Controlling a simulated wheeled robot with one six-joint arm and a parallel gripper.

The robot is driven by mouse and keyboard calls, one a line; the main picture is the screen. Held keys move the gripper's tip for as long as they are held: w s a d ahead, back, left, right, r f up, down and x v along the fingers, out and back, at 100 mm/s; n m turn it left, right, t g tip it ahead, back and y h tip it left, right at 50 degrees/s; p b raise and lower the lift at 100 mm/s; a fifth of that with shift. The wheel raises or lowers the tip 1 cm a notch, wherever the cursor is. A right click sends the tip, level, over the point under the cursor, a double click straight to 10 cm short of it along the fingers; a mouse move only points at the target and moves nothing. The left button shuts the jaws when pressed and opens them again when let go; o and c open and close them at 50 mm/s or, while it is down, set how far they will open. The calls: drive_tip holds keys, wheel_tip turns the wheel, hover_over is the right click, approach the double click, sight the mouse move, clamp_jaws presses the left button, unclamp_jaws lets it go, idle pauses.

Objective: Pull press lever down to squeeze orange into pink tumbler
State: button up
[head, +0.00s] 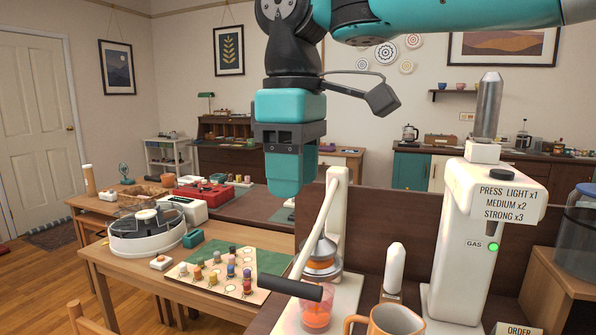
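The press (341,215) is white and stands on the counter at the centre right. Its white lever (315,230) slants down and left in the picture, ending in a black handle (290,288). An orange half (321,266) shows in the press below the grey cone. The pink tumbler (316,316) stands beneath it, its rim partly hidden by the handle. My gripper (290,185), with teal fingers, points down above and behind the handle in the picture, apart from it. It holds nothing that I can see. The finger gap is not clear from this side.
An orange mug (392,320) and a white upright lever (394,268) are right of the press. A white dispenser (490,225) with a green light stands farther right. A table with a game board (215,272) and a round appliance (146,230) is at the left.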

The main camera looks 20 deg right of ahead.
wheel_tip(320, 180, up, 18)
drive_tip(key=p, duration=1.7)
drive_tip(key=shift+f, duration=0.25)
drive_tip(key=shift+w+d, duration=0.1)
idle(2.0)
drive_tip(key=s+d+f+m+y, duration=0.1)
drive_tip(key=s+d+f+y, duration=0.1)
drive_tip(key=s+f, duration=0.5)
drive_tip(key=s+d+f+m+y, duration=0.2)
drive_tip(key=s+f, duration=0.5)
drive_tip(key=f, duration=0.3)
drive_tip(key=shift+s+f+m, duration=0.25)
drive_tip(key=shift+s+m, duration=0.05)
